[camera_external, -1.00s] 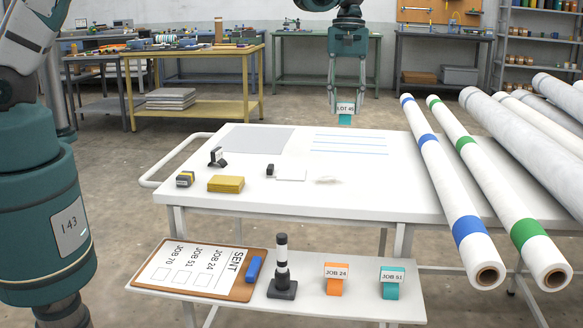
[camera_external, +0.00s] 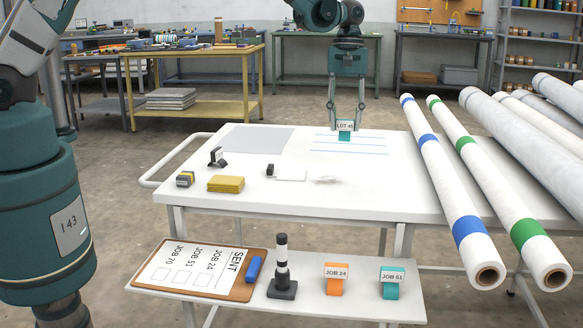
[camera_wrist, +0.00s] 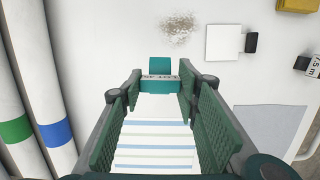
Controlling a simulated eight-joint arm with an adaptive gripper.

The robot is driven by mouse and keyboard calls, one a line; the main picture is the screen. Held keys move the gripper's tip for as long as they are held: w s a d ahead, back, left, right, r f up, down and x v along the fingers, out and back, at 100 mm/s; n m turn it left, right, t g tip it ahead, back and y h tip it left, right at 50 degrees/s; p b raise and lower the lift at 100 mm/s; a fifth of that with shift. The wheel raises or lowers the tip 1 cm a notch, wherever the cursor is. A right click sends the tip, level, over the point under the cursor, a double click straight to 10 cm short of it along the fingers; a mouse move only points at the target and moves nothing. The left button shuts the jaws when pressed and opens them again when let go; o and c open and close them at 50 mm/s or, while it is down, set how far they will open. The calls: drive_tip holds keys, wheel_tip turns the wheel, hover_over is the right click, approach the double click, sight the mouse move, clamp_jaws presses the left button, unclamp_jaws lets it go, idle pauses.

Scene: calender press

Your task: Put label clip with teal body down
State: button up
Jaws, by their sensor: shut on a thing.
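The label clip with teal body (camera_external: 345,136) carries a white card reading LOT 45. My gripper (camera_external: 345,120) is shut on it, over the far part of the white table near the blue-lined area (camera_external: 350,148). In the wrist view the clip (camera_wrist: 160,66) sits between the fingertips of my gripper (camera_wrist: 158,82), with its teal body at the far end. I cannot tell whether its underside touches the table. Another teal clip (camera_external: 391,288), marked JOB 51, stands on the lower shelf beside an orange clip (camera_external: 336,285), marked JOB 24.
Long rolls with blue (camera_external: 452,190) and green (camera_external: 500,190) bands lie to the right. A clipboard (camera_external: 165,286) lies on the lower shelf.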

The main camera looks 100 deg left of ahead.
sight(345, 130)
drive_tip(key=shift+f+b, duration=0.45)
drive_tip(key=shift+f, duration=2.55)
drive_tip(key=shift+f+b, duration=0.3)
drive_tip(key=shift+f, duration=1.55)
drive_tip(key=shift+f, duration=0.15)
drive_tip(key=o, duration=0.8)
drive_tip(key=shift+c, duration=0.2)
drive_tip(key=r, duration=0.4)
drive_tip(key=a+r+p, duration=0.1)
drive_tip(key=r, duration=0.3)
drive_tip(key=r+p, duration=0.1)
drive_tip(key=r, duration=0.3)
drive_tip(key=shift+a+r, duration=0.1)
drive_tip(key=shift+a, duration=0.3)
